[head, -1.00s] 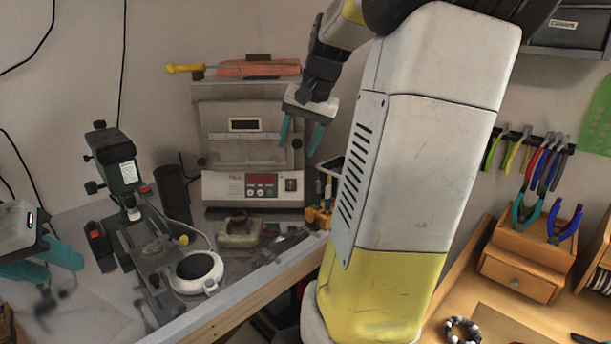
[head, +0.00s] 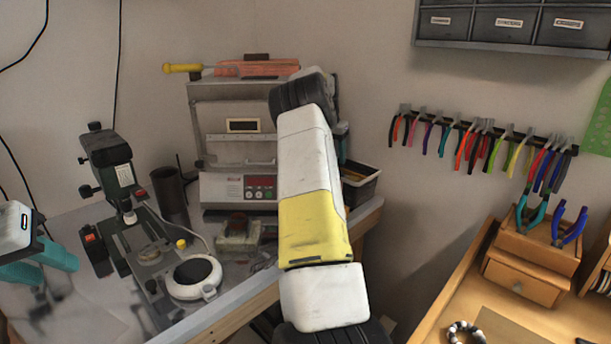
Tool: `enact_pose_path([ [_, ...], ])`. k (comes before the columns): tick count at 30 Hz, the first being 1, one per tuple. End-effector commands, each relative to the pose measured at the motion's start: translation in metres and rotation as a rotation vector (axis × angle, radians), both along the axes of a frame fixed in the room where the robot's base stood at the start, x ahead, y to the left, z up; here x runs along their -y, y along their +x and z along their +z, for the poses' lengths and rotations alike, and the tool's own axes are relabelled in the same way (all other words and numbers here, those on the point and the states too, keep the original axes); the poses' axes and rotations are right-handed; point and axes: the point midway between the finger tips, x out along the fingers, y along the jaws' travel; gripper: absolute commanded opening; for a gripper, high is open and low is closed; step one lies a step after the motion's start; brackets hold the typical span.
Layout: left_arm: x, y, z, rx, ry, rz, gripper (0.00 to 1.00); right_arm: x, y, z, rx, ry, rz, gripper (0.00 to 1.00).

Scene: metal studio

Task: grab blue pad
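I cannot make out a blue pad in the head view. My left gripper (head: 42,264) is at the left edge, with its two teal fingers apart and nothing seen between them. It is above the left end of the grey bench. My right arm stands in the middle of the view and hides most of its own gripper.
A grey machine (head: 236,190) with a red display stands at the back. A green drill stand (head: 118,170) and a round white device (head: 194,276) are on the bench. A dark bin (head: 360,184) is behind my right arm. Pliers (head: 460,140) hang on the wall above a wooden desk (head: 440,300).

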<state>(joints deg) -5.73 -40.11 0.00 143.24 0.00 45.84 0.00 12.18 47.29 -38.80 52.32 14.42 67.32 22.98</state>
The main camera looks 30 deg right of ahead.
Motion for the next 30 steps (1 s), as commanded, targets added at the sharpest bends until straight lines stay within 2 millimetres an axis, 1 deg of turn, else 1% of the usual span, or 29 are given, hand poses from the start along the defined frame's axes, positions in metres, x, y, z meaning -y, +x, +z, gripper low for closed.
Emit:
enact_pose_path([
  [5, 0.000, 0.000, 0.000, 0.000, 0.000, 0.000, 0.36, 0.002, -0.001, -0.021, -0.002, 0.002, -0.001, 0.54],
  [9, 0.000, 0.000, 0.000, 0.000, 0.000, 0.000, 0.36, 0.004, -0.003, -0.044, -0.002, 0.002, 0.000, 0.54],
  [12, 0.000, 0.000, 0.000, 0.000, 0.000, 0.000, 0.36, 0.008, 0.000, -0.055, -0.001, 0.000, 0.000, 0.54],
  [15, 0.000, 0.000, 0.000, 0.000, 0.000, 0.000, 0.36, 0.010, 0.001, -0.061, 0.000, 0.000, 0.000, 0.54],
  [21, 0.000, 0.000, 0.000, 0.000, 0.000, 0.000, 0.36, 0.010, 0.001, -0.061, 0.001, 0.000, 0.000, 0.54],
  [22, 0.000, 0.000, 0.000, 0.000, 0.000, 0.000, 0.36, 0.009, 0.001, -0.061, 0.001, 0.000, 0.000, 0.52],
  [26, 0.000, 0.000, 0.000, 0.000, 0.000, 0.000, 0.36, 0.009, 0.001, -0.061, 0.001, 0.000, 0.000, 0.26],
  [27, 0.000, 0.000, 0.000, 0.000, 0.000, 0.000, 0.36, 0.009, 0.001, -0.061, 0.001, 0.000, 0.000, 0.18],
  [29, 0.000, 0.000, 0.000, 0.000, 0.000, 0.000, 0.36, 0.009, 0.001, -0.061, 0.002, 0.001, 0.001, 0.07],
  [30, 0.000, 0.000, 0.000, 0.000, 0.000, 0.000, 0.36, 0.009, 0.001, -0.061, 0.002, 0.001, 0.001, 0.04],
])
